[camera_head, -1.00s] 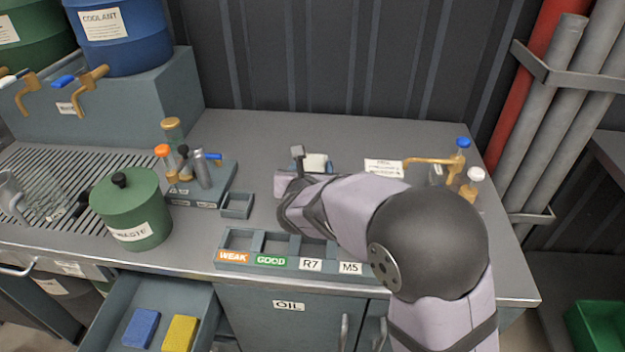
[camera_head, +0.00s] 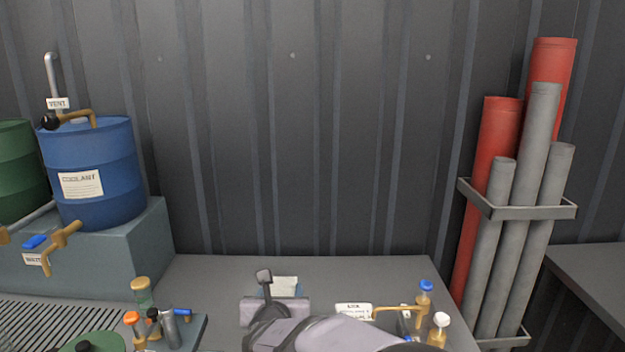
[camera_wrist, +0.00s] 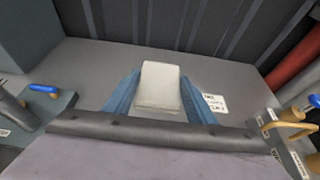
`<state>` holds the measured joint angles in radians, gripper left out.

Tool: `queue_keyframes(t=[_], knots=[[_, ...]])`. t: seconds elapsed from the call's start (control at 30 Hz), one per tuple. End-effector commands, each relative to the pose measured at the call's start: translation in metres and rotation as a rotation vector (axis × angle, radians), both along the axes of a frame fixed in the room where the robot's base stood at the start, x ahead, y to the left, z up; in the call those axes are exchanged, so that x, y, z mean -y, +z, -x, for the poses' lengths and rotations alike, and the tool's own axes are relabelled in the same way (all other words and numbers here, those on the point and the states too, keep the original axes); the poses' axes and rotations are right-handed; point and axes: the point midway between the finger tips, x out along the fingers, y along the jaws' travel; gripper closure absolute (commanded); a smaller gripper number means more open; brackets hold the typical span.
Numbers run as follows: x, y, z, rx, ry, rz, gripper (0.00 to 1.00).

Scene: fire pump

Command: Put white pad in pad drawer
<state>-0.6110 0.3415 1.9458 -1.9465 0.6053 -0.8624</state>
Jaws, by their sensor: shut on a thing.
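The white pad (camera_wrist: 160,86) is a pale block between the two blue fingers of my gripper (camera_wrist: 160,95) in the wrist view. My gripper is shut on it, over the grey bench top. In the head view the pad (camera_head: 285,284) shows as a small pale patch behind my gripper (camera_head: 287,291), near the back middle of the bench. My wrist hides part of the fingers there. The drawer with pads is out of the head view now.
A blue coolant drum (camera_head: 88,175) stands on a block at the left. Several small bottles and a rack (camera_head: 185,332) stand at front left. A brass tap (camera_head: 398,311) and white label (camera_head: 353,312) are to the right.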

Motion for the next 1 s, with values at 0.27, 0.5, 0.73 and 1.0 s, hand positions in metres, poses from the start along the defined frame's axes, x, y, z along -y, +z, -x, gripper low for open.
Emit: queue_keyframes(t=[0.27, 0.5, 0.73, 1.0], knots=[[0.0, 0.042, 0.0, 0.0, 0.0, 0.0, 0.74], [0.0, 0.044, 0.0, 0.0, 0.0, 0.0, 0.74], [0.0, 0.043, 0.0, 0.0, 0.0, 0.0, 0.74], [0.0, 0.043, 0.0, 0.0, 0.0, 0.0, 0.74]])
